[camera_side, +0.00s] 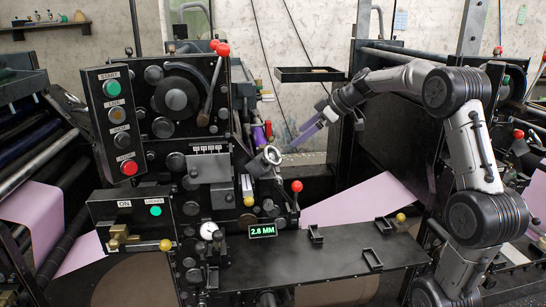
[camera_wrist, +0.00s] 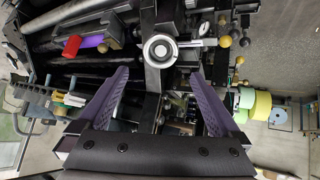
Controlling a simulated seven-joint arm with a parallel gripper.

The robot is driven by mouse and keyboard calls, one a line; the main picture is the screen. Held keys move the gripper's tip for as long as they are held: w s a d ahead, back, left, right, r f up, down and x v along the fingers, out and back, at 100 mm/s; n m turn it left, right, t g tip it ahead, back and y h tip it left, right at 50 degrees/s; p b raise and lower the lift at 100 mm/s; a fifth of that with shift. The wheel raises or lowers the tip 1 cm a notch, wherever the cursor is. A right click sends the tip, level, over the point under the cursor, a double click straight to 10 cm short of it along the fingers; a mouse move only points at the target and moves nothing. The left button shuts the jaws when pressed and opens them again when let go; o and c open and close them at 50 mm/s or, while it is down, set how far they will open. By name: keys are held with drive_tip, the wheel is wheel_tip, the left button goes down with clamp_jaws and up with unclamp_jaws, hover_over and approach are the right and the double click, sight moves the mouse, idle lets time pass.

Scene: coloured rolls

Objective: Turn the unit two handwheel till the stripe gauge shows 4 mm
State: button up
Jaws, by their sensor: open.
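The gauge display (camera_side: 262,230) on the front of the machine reads 2.8 MM in green. A round metal wheel-like part (camera_side: 271,155) stands out from the machine's right side; no unit label on it is legible. The open fingers (camera_wrist: 159,74) also show in the wrist view.
A control box (camera_side: 115,124) with coloured buttons is at the left. Red-knobbed levers (camera_side: 222,50) and (camera_side: 297,186) stand near the wheel. A dark shelf (camera_side: 330,258) with small brackets lies below. A black tray (camera_side: 310,74) hangs behind. Pink web (camera_side: 360,200) runs at right.

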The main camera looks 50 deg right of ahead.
sight(274, 154)
drive_tip(key=x, duration=1.3)
drive_tip(key=shift+w+a+f, duration=0.15)
drive_tip(key=c, duration=1)
drive_tip(key=shift+c, duration=0.2)
drive_tip(key=shift+m, duration=0.3)
